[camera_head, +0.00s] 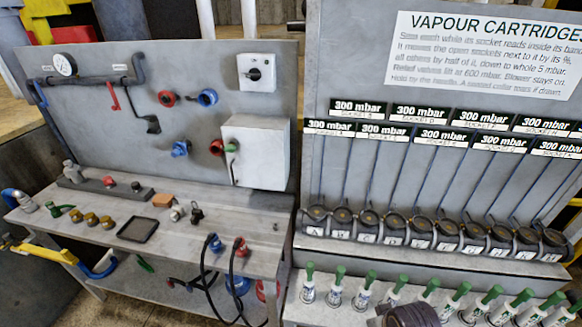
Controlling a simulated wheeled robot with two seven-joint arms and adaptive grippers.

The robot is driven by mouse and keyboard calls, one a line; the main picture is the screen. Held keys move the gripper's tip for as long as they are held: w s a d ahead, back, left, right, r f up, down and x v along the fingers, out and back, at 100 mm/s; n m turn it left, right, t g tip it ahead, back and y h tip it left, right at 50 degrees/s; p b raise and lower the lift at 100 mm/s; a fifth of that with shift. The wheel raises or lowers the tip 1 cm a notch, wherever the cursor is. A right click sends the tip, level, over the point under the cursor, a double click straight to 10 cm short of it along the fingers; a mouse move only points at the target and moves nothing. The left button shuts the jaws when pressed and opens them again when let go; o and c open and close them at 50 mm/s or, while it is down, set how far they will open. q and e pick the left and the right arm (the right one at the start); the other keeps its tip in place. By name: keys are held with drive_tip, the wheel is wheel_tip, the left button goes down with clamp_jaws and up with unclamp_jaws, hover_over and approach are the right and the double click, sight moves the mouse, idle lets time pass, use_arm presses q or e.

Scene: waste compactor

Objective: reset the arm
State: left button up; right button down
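The task names no object other than my arm. Neither of my grippers can be made out in the head view. A dark, ribbed round piece (408,315) is cut off by the bottom edge, and I cannot tell what it is. No hold on any object is visible.
At left stands a grey workbench (245,205) with small fittings, a black tray (136,228) and hoses. At right, a cartridge panel (340,80) has a row of round sockets (394,222). Several green-topped cartridges (336,287) stand below it. A yellow-and-blue hose (50,253) sticks out at left.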

drive_tip(key=s+f+g, duration=0.1)
drive_tip(key=s+f, duration=0.1)
drive_tip(key=f, duration=1.4)
drive_tip(key=s+f, duration=0.2)
drive_tip(key=f, duration=1.3)
drive_tip(key=s+d+f, duration=0.2)
drive_tip(key=s+f, duration=0.7)
drive_tip(key=s, duration=0.2)
drive_tip(key=s+d+f+g, duration=0.1)
drive_tip(key=s+d+f, duration=0.1)
drive_tip(key=s+f, duration=0.8)
drive_tip(key=shift+s+f, duration=0.25)
drive_tip(key=shift+s, duration=0.1)
